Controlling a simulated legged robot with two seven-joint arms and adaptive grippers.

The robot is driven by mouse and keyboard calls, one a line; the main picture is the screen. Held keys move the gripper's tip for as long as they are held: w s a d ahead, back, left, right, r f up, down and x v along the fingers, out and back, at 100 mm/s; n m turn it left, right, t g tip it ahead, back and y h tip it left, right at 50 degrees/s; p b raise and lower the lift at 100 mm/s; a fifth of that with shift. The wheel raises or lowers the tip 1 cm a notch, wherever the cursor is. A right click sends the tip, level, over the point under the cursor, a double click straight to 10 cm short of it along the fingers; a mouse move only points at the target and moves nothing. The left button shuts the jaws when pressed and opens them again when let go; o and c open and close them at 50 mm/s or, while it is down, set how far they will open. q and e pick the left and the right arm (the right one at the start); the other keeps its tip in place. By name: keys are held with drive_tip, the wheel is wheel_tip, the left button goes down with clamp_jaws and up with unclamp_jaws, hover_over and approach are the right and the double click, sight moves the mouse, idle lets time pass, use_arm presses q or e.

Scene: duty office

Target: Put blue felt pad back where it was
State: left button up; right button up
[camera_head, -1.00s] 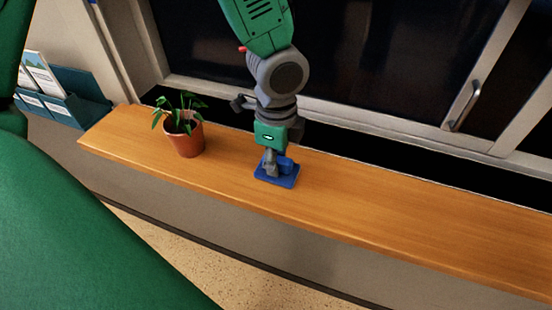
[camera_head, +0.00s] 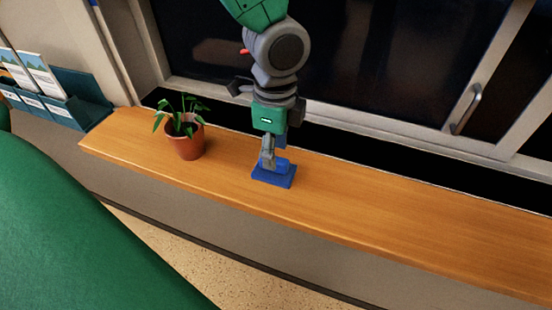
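The blue felt pad (camera_head: 273,178) lies flat on the wooden sill, a little left of the sill's middle. A raised blue block (camera_head: 281,166) stands on it. My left gripper (camera_head: 273,157) points down just above the pad, at the end of the arm that comes down from the top. Its grey near finger is beside the left of the raised block, and a darker bluish finger shows behind, higher up. The two fingers look spread apart. Whether the near finger touches the block is unclear. My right gripper is not in view.
A potted plant (camera_head: 187,143) stands on the sill (camera_head: 400,215) to the left of the pad. The sill is clear to the right. A window frame (camera_head: 380,140) runs behind it. A teal leaflet rack (camera_head: 75,108) hangs at the left.

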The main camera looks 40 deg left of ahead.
use_arm(q)
wheel_tip(320, 180, up, 8)
drive_tip(key=shift+a, duration=0.3)
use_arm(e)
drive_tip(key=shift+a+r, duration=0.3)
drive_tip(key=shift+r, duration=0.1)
use_arm(q)
drive_tip(key=shift+d, duration=0.15)
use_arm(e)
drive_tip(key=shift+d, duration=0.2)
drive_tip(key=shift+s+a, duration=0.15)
